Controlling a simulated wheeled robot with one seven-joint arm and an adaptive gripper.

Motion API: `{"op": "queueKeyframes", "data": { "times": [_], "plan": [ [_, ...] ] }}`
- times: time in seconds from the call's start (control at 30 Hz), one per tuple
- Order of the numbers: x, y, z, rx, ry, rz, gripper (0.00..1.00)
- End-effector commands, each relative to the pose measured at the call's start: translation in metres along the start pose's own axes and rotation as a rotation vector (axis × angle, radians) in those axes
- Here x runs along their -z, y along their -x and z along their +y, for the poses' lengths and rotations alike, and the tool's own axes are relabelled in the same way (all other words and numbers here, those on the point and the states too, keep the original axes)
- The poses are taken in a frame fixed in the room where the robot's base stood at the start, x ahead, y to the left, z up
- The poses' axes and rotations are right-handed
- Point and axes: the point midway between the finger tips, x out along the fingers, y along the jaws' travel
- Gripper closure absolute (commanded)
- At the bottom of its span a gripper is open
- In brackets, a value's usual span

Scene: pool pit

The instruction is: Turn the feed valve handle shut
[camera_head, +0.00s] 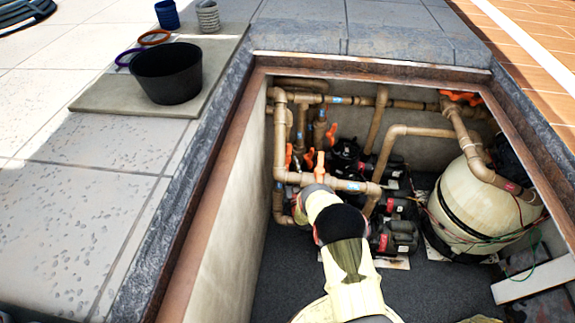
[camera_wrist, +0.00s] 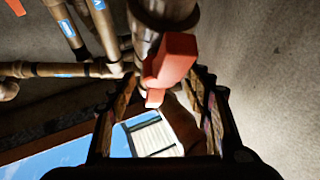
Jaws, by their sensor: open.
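In the wrist view a red-orange valve handle (camera_wrist: 172,62) sits on a tan pipe, with its lower end between the fingers of my gripper (camera_wrist: 166,84). The fingers are open, one on each side of the handle; I cannot tell whether either touches it. In the head view several orange handles show on the pipework, among them an upright one (camera_head: 319,164) just beyond my arm and one at the far right (camera_head: 460,97). I cannot tell for sure which is the feed valve's. My fingers are hidden in the head view.
Tan pipes (camera_head: 280,140) run close around my arm inside the pit. Black pumps (camera_head: 395,237) stand to its right, with a cream filter tank (camera_head: 480,205) beyond. The brown pit rim (camera_head: 213,200) is on the left. A black bucket (camera_head: 167,73) stands outside.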

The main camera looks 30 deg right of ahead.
Motion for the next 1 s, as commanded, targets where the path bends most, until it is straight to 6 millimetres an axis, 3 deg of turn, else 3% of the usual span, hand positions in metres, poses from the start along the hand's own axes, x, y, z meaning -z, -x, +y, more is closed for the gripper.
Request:
{"op": "queueKeyframes", "data": {
  "times": [0.9, 1.0],
  "plan": [
    [0.0000, 0.0001, 0.0001, 0.000, 0.000, 0.000, 1.00],
    [0.0000, 0.0001, 0.0001, 0.000, 0.000, 0.000, 1.00]
  ]
}}
